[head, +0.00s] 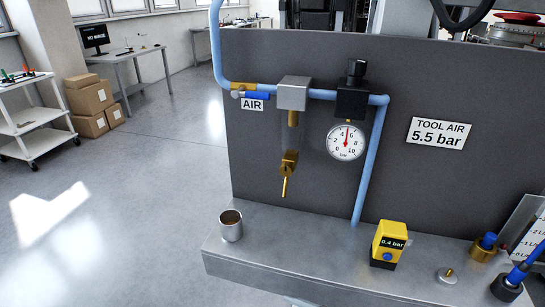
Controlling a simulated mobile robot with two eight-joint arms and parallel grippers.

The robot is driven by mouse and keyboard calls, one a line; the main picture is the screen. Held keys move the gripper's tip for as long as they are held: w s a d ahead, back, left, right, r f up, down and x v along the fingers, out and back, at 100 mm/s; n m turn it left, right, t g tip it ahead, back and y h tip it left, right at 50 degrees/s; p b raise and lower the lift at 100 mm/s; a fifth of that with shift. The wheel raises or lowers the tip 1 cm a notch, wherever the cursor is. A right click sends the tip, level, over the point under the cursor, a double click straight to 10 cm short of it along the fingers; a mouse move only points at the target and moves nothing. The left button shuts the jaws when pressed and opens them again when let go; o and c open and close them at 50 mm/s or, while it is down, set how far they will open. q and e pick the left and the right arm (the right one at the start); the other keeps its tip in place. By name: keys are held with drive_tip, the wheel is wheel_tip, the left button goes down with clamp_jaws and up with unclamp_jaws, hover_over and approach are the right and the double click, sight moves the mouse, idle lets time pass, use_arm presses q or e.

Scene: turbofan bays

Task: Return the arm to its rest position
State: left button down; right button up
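Neither of my arms nor grippers can be made out in the head view, so their pose and what they hold cannot be told. The view shows a grey panel (270,150) standing behind a metal shelf (300,240). On the panel are a light blue air pipe (371,160), a blue-handled valve (256,95) by the AIR label, a filter with a brass drain (289,165), a black regulator (353,100) and a round gauge (346,141). The gauge needle points up, near the middle of its scale.
On the shelf stand a metal cup (231,225), a yellow device (389,243) reading 0.4 bar, a small metal disc (447,275) and a brass fitting with a blue top (486,246). A white cart (33,118) and cardboard boxes (90,95) stand at left. The floor between is clear.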

drive_tip(key=s+d+f+n+g+h, duration=0.2)
drive_tip(key=s+d+f+n+h, duration=0.1)
drive_tip(key=s+d+n+h, duration=0.25)
drive_tip(key=s+d+f+n+g+h, duration=0.1)
drive_tip(key=s+d+f+n+h, duration=0.3)
drive_tip(key=d+n, duration=0.4)
use_arm(q)
wheel_tip(320, 180, up, 16)
drive_tip(key=w+p, duration=0.2)
drive_tip(key=p, duration=1.2)
drive_tip(key=shift+r+t+p, duration=0.15)
drive_tip(key=shift+t+p, duration=0.2)
drive_tip(key=shift+t, duration=0.05)
use_arm(e)
wheel_tip(320, 180, up, 17)
drive_tip(key=n, duration=0.2)
drive_tip(key=shift+w+t, duration=0.3)
drive_tip(key=shift+w, duration=0.15)
use_arm(q)
drive_tip(key=shift+s+d, duration=0.1)
drive_tip(key=shift+s, duration=0.05)
use_arm(e)
drive_tip(key=shift+f, duration=0.1)
